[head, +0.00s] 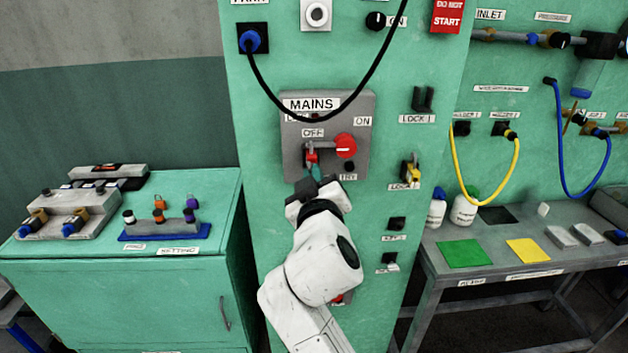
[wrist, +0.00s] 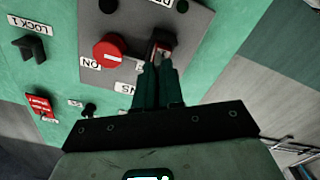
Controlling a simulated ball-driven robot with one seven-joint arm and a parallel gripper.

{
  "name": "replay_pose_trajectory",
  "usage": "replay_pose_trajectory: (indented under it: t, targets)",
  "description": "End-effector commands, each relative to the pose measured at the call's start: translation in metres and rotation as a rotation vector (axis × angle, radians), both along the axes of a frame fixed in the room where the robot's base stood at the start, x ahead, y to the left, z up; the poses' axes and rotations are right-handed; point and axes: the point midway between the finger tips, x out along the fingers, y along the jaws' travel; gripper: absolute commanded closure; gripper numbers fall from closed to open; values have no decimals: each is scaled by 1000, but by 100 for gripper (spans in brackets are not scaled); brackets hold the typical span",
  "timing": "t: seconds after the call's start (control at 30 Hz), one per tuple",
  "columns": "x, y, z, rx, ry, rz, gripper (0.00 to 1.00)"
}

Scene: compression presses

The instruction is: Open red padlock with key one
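The red padlock (head: 311,156) hangs at the left end of the switch lever on the grey MAINS box (head: 294,137). Its red body also shows in the wrist view (wrist: 161,47), partly covered by my fingertips. My gripper (head: 314,172) is right below the padlock, pointing up at it. In the wrist view its two dark green fingers (wrist: 158,66) are close together, with the tips at the padlock. Whether they touch it is unclear. I cannot make out key one; anything between the tips is too small or hidden.
The red round knob (head: 346,146) sits just right of the padlock. A yellow padlock (head: 411,170) hangs at the lower lock hook. Small key holders (head: 397,223) are lower right on the panel.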

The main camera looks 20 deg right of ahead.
Motion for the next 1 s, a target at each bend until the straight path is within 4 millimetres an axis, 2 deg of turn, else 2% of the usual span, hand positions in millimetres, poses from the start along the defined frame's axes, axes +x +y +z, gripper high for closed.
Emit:
replay_pose_trajectory:
  t: [0.03,0.27,0.6,0.77,1.0]
  targets:
    - [0,0,0,0,0,0,87]
    - [0,0,0,0,0,0,65]
    - [-4,2,-1,0,0,1,64]
    - [-25,10,-2,0,-1,3,64]
    - [-70,24,-3,0,0,2,64]
